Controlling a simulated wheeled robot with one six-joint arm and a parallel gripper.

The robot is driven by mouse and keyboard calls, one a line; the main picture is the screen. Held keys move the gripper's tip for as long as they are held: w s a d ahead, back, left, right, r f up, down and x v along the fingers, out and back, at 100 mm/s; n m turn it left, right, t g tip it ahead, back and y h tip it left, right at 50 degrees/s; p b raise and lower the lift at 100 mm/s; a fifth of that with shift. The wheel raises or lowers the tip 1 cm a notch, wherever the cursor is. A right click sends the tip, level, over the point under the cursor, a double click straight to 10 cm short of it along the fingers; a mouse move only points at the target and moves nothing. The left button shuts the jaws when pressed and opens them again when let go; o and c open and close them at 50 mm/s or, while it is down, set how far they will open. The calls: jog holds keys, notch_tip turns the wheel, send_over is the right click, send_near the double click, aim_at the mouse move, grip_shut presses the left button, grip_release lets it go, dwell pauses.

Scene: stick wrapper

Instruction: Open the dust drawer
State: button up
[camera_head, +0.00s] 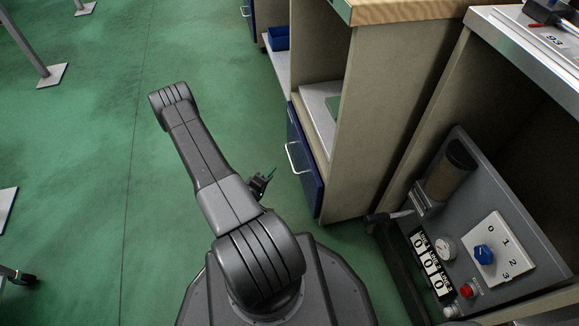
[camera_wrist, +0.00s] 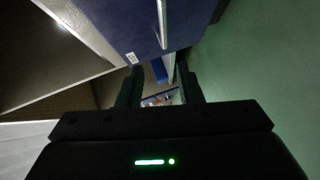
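A dark blue drawer front (camera_head: 309,178) with a pale bar handle (camera_head: 293,157) sits low in the beige cabinet; it looks flush with the cabinet. No label naming it the dust drawer is readable. My gripper (camera_head: 262,182) is to the left of the drawer front, apart from the handle and partly hidden by my arm. In the wrist view, my gripper (camera_wrist: 160,70) has its two fingers apart with nothing between them. The blue front (camera_wrist: 120,18) and its upright handle (camera_wrist: 162,22) show beyond the fingertips, at the top of the picture.
A grey machine panel (camera_head: 485,205) with a blue knob (camera_head: 484,254), gauge (camera_head: 446,248) and red button (camera_head: 466,291) stands at the right. A blue bin (camera_head: 278,38) sits on a shelf further back. The green floor (camera_head: 100,150) at left is mostly clear, with metal posts at its edge.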

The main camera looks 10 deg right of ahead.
aim_at(289, 157)
jog(key=shift+n, duration=0.3)
jog(key=b+x, duration=0.1)
jog(key=x, duration=0.3)
jog(key=b+x, duration=0.2)
jog(key=x, duration=0.3)
jog(key=s+f+b+x, duration=0.1)
jog(key=x, duration=0.3)
jog(key=shift+w+d+f+b, duration=0.1)
jog(key=shift+w+d+b, duration=0.15)
jog(key=shift+d, duration=0.25)
grip_shut()
